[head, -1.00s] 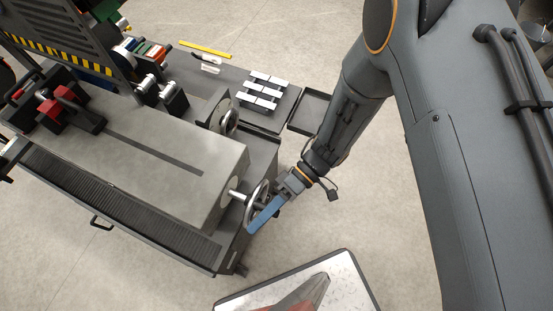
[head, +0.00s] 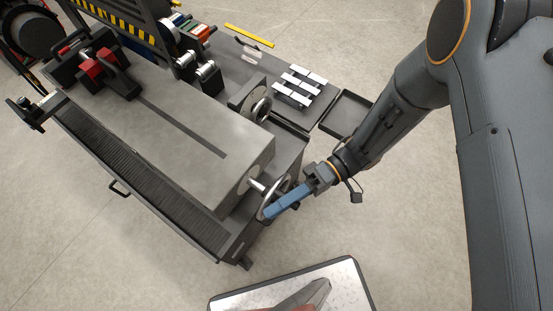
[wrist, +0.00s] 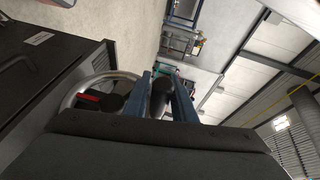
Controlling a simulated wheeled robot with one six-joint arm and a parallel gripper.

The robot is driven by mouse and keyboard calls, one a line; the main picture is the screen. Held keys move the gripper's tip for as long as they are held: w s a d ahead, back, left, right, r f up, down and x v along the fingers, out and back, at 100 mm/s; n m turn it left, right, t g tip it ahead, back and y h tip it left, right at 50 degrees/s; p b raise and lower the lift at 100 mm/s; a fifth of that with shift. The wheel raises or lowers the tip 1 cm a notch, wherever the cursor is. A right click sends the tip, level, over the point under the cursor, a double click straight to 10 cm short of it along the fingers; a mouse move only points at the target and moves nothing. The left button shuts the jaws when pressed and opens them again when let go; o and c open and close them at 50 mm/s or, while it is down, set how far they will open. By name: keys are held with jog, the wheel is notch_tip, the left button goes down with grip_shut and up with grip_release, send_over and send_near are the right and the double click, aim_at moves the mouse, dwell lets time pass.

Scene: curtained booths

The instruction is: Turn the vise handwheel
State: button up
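A metal handwheel (head: 277,190) stands on a short shaft at the right end of the long grey machine table (head: 190,120). In the wrist view, its bright rim (wrist: 72,92) shows left of my fingers, with dark and red parts inside it. My gripper (head: 272,211) has long blue fingers that reach across the front of the wheel. In the wrist view, a dark upright handle (wrist: 162,97) stands between the two fingers and fills the gap, so my gripper appears shut on it. The fingers and palm hide part of the wheel.
A second handwheel (head: 261,105) sits behind the first. A red and black vise (head: 97,68) lies on the table's far left. A white-topped stand (head: 350,280) is in front. Floor shows between.

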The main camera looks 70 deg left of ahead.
jog(key=shift+o, duration=1.1)
jog(key=shift+d, duration=0.1)
jog(key=b+v, duration=0.1)
jog(key=v, duration=0.6)
jog(key=shift+w+b, duration=0.35)
jog(key=shift+b, duration=0.05)
jog(key=shift+r, duration=0.1)
